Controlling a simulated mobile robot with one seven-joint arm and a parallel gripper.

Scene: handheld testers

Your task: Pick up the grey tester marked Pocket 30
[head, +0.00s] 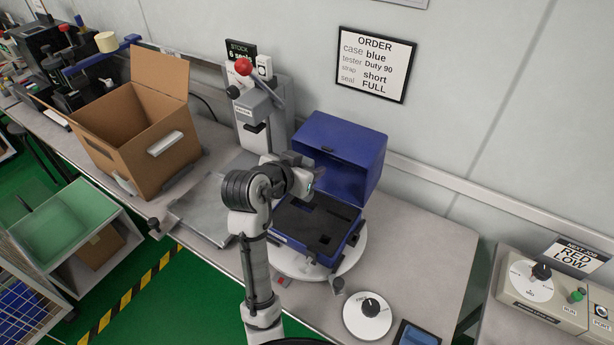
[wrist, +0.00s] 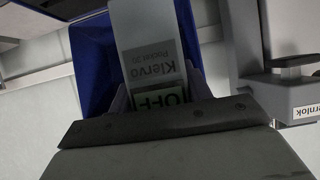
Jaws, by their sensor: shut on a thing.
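My gripper (head: 292,162) is raised above the open blue case (head: 349,249), in front of its lid. In the wrist view it is shut on a grey tester (wrist: 150,22), with a finger on each side of it. The tester's label reads upside down as "Klervo" and "Pocket", with a number too small to read surely. A display window showing "OFF" sits near the jaws, and the dark gripper body hides the tester's lower end. In the head view I cannot make out the tester clearly.
The case stands on a white round turntable (head: 357,256); its dark foam insert has empty cutouts. A grey press with a red knob (head: 243,67) stands behind left. A cardboard box (head: 130,150) is further left. A dial (head: 368,316) is at the front right. An order sign (head: 376,64) hangs on the wall.

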